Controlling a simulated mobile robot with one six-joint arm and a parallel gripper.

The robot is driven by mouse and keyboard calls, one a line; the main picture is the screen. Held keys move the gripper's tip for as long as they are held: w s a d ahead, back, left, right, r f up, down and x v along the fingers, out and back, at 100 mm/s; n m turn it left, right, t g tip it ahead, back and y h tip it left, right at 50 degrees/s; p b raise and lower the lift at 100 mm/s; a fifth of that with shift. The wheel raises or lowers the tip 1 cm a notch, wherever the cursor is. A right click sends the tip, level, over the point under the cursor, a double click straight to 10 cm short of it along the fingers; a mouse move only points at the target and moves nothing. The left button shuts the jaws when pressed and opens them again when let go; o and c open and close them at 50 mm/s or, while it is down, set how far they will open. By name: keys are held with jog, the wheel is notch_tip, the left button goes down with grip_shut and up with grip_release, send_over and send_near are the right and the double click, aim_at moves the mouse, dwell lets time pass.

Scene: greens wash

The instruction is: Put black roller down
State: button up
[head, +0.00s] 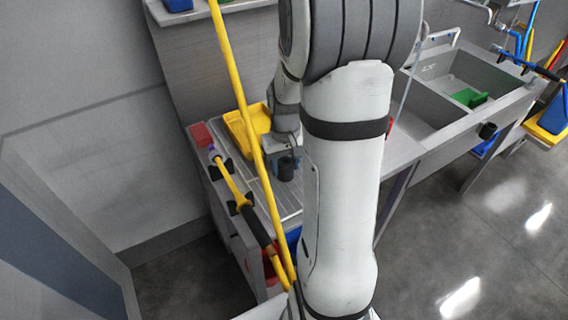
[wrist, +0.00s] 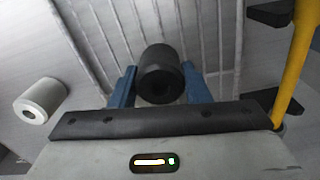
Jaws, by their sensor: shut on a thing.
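The black roller (wrist: 162,72) is a short dark cylinder between the two blue fingers of my gripper (wrist: 160,88) in the wrist view. My gripper is shut on it. In the head view the black roller (head: 285,169) shows below my gripper (head: 284,155), over the grooved drainboard of the grey sink bench (head: 318,178). The grooved surface lies behind the roller in the wrist view. I cannot tell whether the roller touches it.
A yellow tray (head: 243,130) and a red block (head: 201,135) lie at the bench's far left. A yellow pole (head: 236,80) stands close left of my gripper. A white roller (wrist: 40,101) lies left in the wrist view. A sink basin (head: 455,77) holds a green item (head: 470,97).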

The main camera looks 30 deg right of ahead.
aim_at(285, 162)
jog(key=o, duration=1)
notch_tip(285, 162, up, 12)
jog(key=s+a+t, duration=0.1)
jog(key=s+a, duration=0.3)
jog(key=s+a+r+n+t, duration=0.1)
jog(key=s+a, duration=0.3)
jog(key=s+a+t, duration=0.1)
jog(key=s+a, duration=0.3)
jog(key=shift+s+a+r, duration=0.15)
jog(key=shift+s+a, duration=0.1)
jog(key=shift+s, duration=0.15)
